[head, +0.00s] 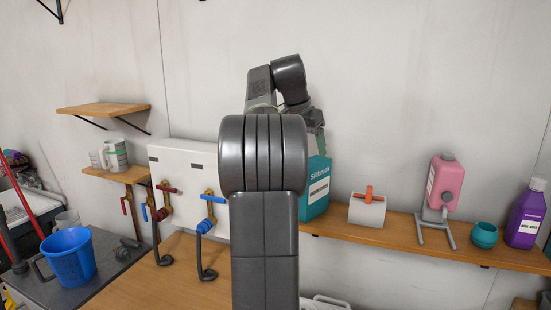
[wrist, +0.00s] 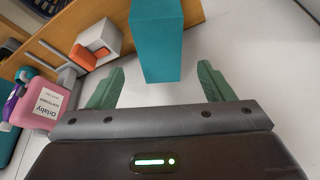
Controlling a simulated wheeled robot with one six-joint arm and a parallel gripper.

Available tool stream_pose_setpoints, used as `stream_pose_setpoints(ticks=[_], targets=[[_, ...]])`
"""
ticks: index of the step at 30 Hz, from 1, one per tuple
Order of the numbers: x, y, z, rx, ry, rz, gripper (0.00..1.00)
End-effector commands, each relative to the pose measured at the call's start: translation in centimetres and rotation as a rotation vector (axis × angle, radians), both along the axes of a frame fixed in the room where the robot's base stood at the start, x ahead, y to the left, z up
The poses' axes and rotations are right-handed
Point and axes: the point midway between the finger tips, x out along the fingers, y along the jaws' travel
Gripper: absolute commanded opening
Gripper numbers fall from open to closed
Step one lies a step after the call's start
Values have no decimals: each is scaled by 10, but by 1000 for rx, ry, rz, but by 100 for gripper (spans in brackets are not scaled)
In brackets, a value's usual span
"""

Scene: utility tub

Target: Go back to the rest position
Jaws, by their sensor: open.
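My gripper (wrist: 160,92) shows in the wrist view with its two green fingers spread wide and nothing between them. A teal box (wrist: 158,40) lies just beyond the fingertips; I cannot tell from this view how large the gap is. In the head view my arm rises through the middle and bends away toward the wall. The teal box (head: 316,190) stands on the right shelf, partly hidden behind my arm.
The wooden shelf (head: 400,238) also holds a white block with an orange handle (head: 367,209), a pink bottle (head: 445,182), a teal cup (head: 484,235) and a purple bottle (head: 526,214). A white panel with taps (head: 182,160) is left of my arm.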

Motion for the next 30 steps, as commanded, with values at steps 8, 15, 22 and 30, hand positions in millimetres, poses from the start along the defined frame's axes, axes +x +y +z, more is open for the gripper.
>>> stream_pose_setpoints(ticks=[8, 15, 22, 30], targets=[[15, -16, -53, 1, 5, -2, 74], [25, -25, -78, 0, -3, -1, 74], [25, -25, -56, 0, -2, -1, 74], [24, -25, -52, 0, 0, -1, 74]])
